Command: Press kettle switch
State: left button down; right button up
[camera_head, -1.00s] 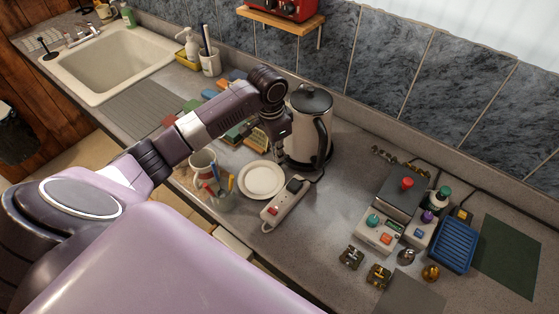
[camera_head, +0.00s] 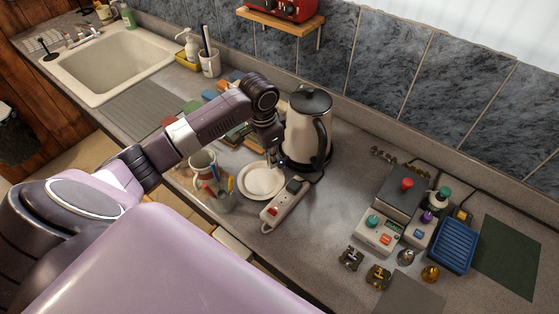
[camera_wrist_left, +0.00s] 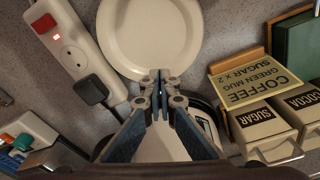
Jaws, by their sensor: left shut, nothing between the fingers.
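The kettle (camera_head: 305,130), cream with a black lid and black handle, stands upright on a dark base at the back of the counter. No switch on it can be made out from here. My left gripper (camera_head: 271,161) is shut and empty, pointing down just left of the kettle and above the edge of the white plate (camera_head: 262,182). In the left wrist view my shut fingers (camera_wrist_left: 160,82) overlap the plate (camera_wrist_left: 150,35). The kettle's lower part (camera_wrist_left: 160,148) shows behind the fingers, partly hidden. My right gripper is not in view.
A power strip (camera_head: 284,207) with a black plug and a red switch (camera_wrist_left: 45,22) lies right of the plate. A mug (camera_head: 203,162) and a glass of sticks stand left. Canisters (camera_wrist_left: 265,128) and a recipe card (camera_wrist_left: 258,79) are close by. A device with buttons (camera_head: 380,232) is further right.

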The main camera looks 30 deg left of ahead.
pick_arm(q)
jog(key=shift+s+a+r, duration=0.15)
jog(key=shift+s+a, duration=0.1)
jog(key=shift+s, duration=0.25)
jog(key=shift+w, duration=0.1)
jog(key=shift+r, duration=0.4)
notch_tip(320, 180, up, 11)
jog(key=s, duration=0.1)
jog(key=shift+s+a, duration=0.15)
jog(key=shift+a, duration=0.15)
